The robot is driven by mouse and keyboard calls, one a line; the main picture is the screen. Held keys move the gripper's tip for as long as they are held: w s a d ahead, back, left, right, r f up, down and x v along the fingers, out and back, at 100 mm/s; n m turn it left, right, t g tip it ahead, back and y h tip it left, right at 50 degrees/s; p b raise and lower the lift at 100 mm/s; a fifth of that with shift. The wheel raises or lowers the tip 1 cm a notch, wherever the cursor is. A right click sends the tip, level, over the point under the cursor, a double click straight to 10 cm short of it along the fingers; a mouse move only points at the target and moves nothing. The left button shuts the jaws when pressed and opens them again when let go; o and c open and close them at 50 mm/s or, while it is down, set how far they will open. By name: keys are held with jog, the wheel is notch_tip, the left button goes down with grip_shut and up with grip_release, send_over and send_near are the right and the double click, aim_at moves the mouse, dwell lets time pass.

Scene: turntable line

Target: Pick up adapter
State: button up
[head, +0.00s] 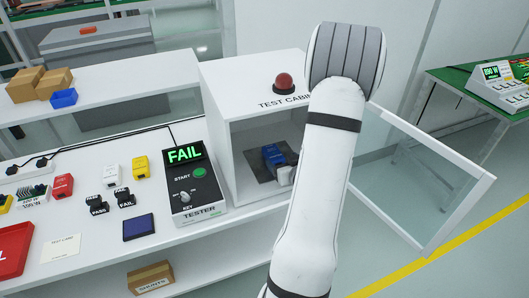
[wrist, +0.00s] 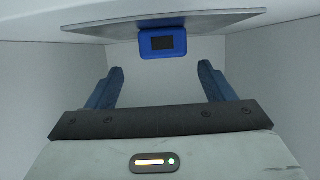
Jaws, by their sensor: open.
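A blue adapter (head: 272,153) is inside the open test cabinet (head: 218,112), on a dark plate. In the wrist view the blue adapter (wrist: 163,42) shows its dark face against the edge of a grey plate (wrist: 200,20). My gripper (wrist: 160,72) is open, with its two blue fingers apart and nothing between them. The adapter is beyond the fingertips, roughly centred between them. In the head view my arm reaches into the cabinet from the right and hides part of its inside; the fingers are hard to make out there.
The cabinet's glass door (head: 425,180) stands open at the right. Its side walls are close around my gripper. The tester (head: 195,185) beside it shows FAIL. Red (head: 62,187), white (head: 112,175) and yellow (head: 140,167) blocks and a blue pad (head: 138,227) lie on the bench.

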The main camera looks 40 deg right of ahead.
aim_at(273, 152)
jog(key=x, duration=0.4)
jog(key=p+x, duration=0.1)
jog(key=x, duration=0.3)
jog(key=shift+w+a+r+p, duration=0.1)
jog(key=shift+a+r+p, duration=0.1)
jog(key=shift+r+p, duration=0.1)
jog(key=shift+c, duration=0.3)
jog(key=c, duration=1.2)
